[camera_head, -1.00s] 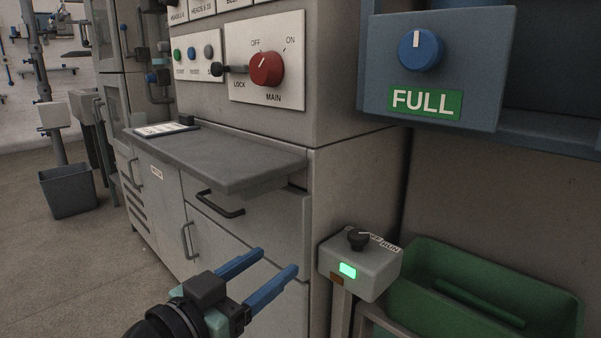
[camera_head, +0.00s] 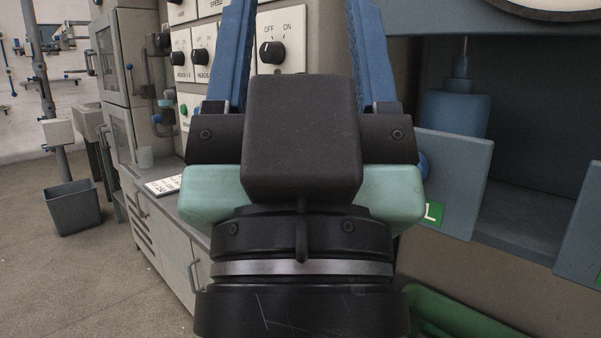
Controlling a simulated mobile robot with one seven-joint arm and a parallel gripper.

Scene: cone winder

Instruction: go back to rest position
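My gripper (camera_head: 305,40) is large in the middle of the head view, close to the camera and pointing up and away. Its two blue fingers stand wide apart with nothing between them, though the tips run out of the top of the picture. Behind the fingers is the grey control panel, with a black OFF/ON knob (camera_head: 271,52) showing between them. My gripper body and wrist hide the lower panel, the red MAIN knob and most of the counter.
A blue-grey panel (camera_head: 462,185) with a mostly hidden green label is right of my wrist. A green bin (camera_head: 450,315) shows at lower right. A dark bin (camera_head: 72,206) stands on the floor at left, with open floor before it.

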